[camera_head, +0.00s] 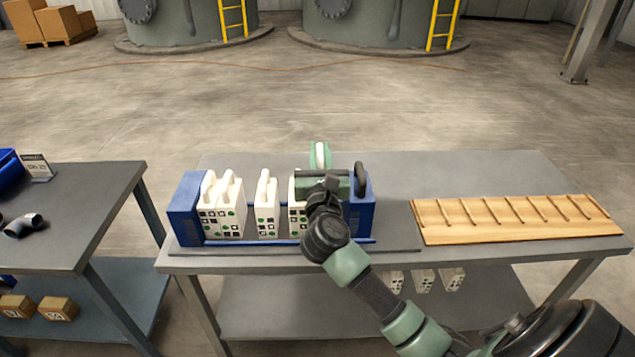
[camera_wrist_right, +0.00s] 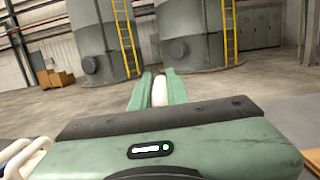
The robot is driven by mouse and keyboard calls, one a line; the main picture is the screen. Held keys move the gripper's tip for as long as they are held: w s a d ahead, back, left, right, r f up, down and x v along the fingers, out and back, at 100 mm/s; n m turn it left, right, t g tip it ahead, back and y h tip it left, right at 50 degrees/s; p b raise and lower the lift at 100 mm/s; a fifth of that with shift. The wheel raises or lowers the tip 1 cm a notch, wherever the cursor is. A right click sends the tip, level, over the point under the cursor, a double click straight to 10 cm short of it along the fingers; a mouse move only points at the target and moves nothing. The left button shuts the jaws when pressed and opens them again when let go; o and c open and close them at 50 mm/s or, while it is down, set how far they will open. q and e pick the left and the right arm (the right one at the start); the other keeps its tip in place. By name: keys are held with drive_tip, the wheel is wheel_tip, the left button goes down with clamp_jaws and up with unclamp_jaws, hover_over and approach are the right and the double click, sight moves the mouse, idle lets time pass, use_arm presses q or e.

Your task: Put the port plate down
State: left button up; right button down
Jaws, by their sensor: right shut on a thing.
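My right gripper (camera_head: 320,152) is over the right part of the blue filter press (camera_head: 187,215), shut on the white handle of a plate. In the right wrist view the white handle (camera_wrist_right: 159,91) shows between its two green fingers. A white port plate (camera_head: 297,216) with dark and green marks shows just below and left of the gripper; it appears to be the held one. My wrist hides most of it, so I cannot tell whether it rests on the rails. Other white plates stand upright in the press: two together at left (camera_head: 222,220) and one mid-press (camera_head: 267,220). My left gripper is not in view.
A wooden slotted rack (camera_head: 510,222) lies empty on the right of the grey table (camera_head: 480,170). More white plates (camera_head: 424,280) are on the shelf below. A second table (camera_head: 70,200) stands at left. The table behind the press is clear.

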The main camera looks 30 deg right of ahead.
wheel_tip(320, 180, down, 7)
drive_tip(key=shift+f+b, duration=0.1)
drive_tip(key=shift+b, duration=0.5)
drive_tip(key=c, duration=1.4)
unclamp_jaws()
drive_tip(key=shift+f, duration=0.1)
drive_tip(key=b+v, duration=0.2)
drive_tip(key=v, duration=1)
drive_tip(key=shift+s, duration=0.1)
